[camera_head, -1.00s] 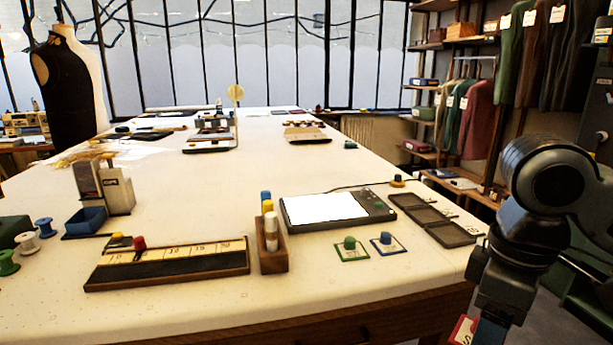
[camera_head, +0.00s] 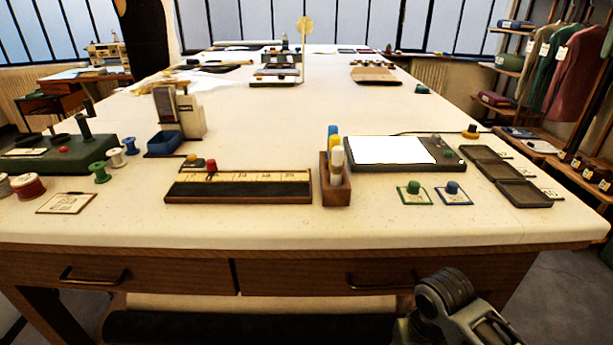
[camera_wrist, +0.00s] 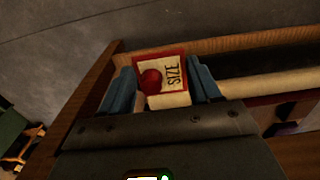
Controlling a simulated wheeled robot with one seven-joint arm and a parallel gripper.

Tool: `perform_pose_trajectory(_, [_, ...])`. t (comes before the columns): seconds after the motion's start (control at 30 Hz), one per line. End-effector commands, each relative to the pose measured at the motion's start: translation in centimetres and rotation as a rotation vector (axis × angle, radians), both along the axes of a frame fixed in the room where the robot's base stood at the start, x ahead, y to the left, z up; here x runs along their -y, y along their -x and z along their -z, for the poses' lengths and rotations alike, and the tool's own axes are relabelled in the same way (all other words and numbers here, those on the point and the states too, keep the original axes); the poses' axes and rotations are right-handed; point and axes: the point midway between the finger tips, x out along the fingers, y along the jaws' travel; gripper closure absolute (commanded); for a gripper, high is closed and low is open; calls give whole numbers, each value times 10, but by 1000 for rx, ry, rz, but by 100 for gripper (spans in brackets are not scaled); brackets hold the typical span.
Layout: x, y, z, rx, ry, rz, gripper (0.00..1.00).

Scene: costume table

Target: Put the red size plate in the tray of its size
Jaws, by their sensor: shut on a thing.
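The red size plate (camera_wrist: 173,68), a red-bordered card with a red knob and the word SIZE, is held between the fingers of my gripper (camera_wrist: 162,88) in the wrist view. My gripper is shut on it. In the head view my arm is low at the front of the table, and the gripper and plate are out of sight. The dark size trays (camera_head: 510,190) stand in a row at the table's right side, with small labels beside them too small to read surely. Green (camera_head: 415,192) and blue (camera_head: 453,193) knobbed plates lie left of the trays.
A light pad in a dark frame (camera_head: 440,167) lies behind the green and blue plates. A wooden holder with several markers (camera_head: 335,192) and a ruled scale board (camera_head: 240,192) stand further left. The table's front edge and drawers (camera_head: 330,275) face me.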

Motion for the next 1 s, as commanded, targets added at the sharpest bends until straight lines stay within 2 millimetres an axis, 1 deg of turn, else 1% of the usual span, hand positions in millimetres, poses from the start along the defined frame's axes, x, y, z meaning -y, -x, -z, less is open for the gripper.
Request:
perform_pose_trajectory(0.03, [-4, 0, 0, 2, -7, 0, 71])
perform_pose_trajectory(0.17, [-3, 1, 0, -1, -6, 1, 71])
perform_pose_trajectory(0.37, [4, 11, 7, -26, 2, 9, 71])
perform_pose_trajectory(0.4, [5, 10, -3, -24, 6, 7, 71])
perform_pose_trajectory(0.47, [6, 9, -6, -23, 6, 6, 71])
perform_pose_trajectory(1.0, [3, 6, -8, -23, 3, 4, 71])
